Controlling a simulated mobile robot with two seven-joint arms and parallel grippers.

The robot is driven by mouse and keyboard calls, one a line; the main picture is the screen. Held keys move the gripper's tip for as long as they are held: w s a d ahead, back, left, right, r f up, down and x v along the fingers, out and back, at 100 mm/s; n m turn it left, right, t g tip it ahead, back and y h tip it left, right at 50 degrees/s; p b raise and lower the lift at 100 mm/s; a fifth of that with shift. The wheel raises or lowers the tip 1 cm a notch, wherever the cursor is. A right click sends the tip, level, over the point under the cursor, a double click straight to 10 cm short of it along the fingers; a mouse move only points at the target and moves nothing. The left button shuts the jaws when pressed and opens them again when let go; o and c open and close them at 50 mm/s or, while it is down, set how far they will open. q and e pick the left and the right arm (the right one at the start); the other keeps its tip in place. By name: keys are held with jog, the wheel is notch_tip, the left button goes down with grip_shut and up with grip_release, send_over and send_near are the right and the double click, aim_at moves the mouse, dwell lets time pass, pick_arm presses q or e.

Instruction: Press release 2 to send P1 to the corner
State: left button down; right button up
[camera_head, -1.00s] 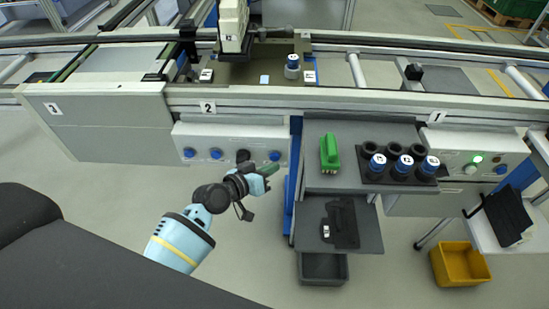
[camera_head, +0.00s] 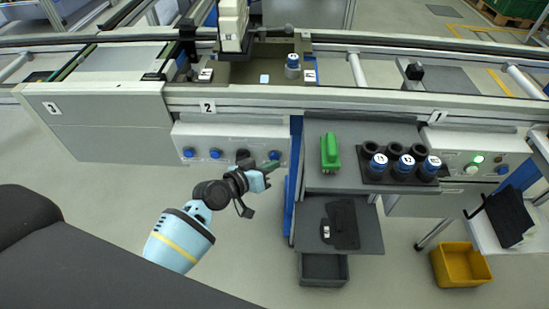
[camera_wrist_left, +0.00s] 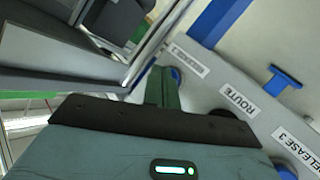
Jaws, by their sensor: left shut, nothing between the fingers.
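My left gripper (camera_head: 271,166) is shut and empty. Its tips are at the right end of the front panel (camera_head: 232,135) under label 2, just below and partly over the rightmost blue button (camera_head: 274,155). In the left wrist view, the shut fingers (camera_wrist_left: 163,87) are beside the "RELEASE 2" label (camera_wrist_left: 188,60), partly hiding the blue button (camera_wrist_left: 177,75) there. Contact cannot be told. A dark pallet (camera_head: 240,73) sits on the line behind the panel, bearing a blue-and-white cylinder (camera_head: 292,68); I cannot read its name. My right gripper is not in view.
A black knob (camera_head: 242,155) and two more blue buttons (camera_head: 215,154) share the panel. To the right, a shelf (camera_head: 340,180) holds a green part (camera_head: 330,154) and a black holder with blue-capped cylinders (camera_head: 378,163). A yellow bin (camera_head: 460,264) is on the floor.

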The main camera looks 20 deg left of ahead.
pick_arm(q)
jog(key=shift+w+a, duration=0.15)
jog(key=shift+w, duration=0.25)
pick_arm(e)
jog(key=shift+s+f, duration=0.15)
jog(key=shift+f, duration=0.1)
pick_arm(q)
jog(key=shift+s, duration=0.15)
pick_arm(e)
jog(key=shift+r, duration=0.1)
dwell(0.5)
pick_arm(q)
jog(key=shift+s+d, duration=0.25)
jog(key=shift+s, duration=0.45)
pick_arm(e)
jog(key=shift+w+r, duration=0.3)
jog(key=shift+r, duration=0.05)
